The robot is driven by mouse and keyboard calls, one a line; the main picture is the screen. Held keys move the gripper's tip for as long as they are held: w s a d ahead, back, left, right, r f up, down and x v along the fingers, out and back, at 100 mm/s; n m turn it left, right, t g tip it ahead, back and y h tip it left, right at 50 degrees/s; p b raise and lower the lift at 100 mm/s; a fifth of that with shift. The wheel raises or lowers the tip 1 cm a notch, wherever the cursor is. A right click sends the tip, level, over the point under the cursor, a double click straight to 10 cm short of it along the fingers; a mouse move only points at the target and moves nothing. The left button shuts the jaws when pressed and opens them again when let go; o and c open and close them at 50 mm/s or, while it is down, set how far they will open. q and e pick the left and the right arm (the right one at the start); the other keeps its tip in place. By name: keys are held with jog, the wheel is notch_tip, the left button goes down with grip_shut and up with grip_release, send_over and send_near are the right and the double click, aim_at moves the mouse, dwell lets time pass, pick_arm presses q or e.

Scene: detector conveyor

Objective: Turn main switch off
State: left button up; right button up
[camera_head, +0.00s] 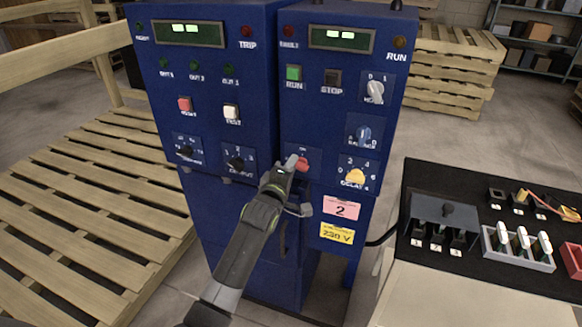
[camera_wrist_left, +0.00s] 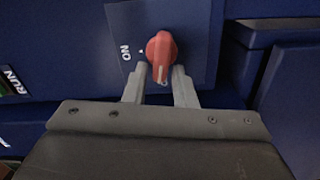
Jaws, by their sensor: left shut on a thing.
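The main switch is a red rotary knob (camera_head: 303,164) on the lower left of the right blue cabinet's front panel. In the left wrist view the red knob (camera_wrist_left: 161,52) sits on a blue plate marked "ON", with its pale-marked handle pointing toward my gripper. My left gripper (camera_head: 287,163) reaches the panel from below in the head view. Its two grey fingers (camera_wrist_left: 158,85) lie either side of the knob's handle and are shut on it. The right gripper is not in view.
The right blue cabinet (camera_head: 338,205) also has RUN and STOP buttons, other dials and a yellow knob (camera_head: 356,176). The left cabinet (camera_head: 215,100) stands beside it. A black-topped table (camera_head: 470,268) with switch boxes is at right. Pallets (camera_head: 95,200) lie at left.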

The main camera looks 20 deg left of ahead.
pick_arm(q)
jog(key=shift+f+n, duration=0.3)
jog(key=shift+n, duration=0.7)
jog(key=o, duration=0.7)
jog(key=shift+o, duration=0.2)
jog(key=shift+r, duration=0.1)
jog(key=s+b, duration=0.2)
jog(key=s, duration=1.5)
jog(key=shift+s+a, duration=0.2)
jog(key=shift+a, duration=0.05)
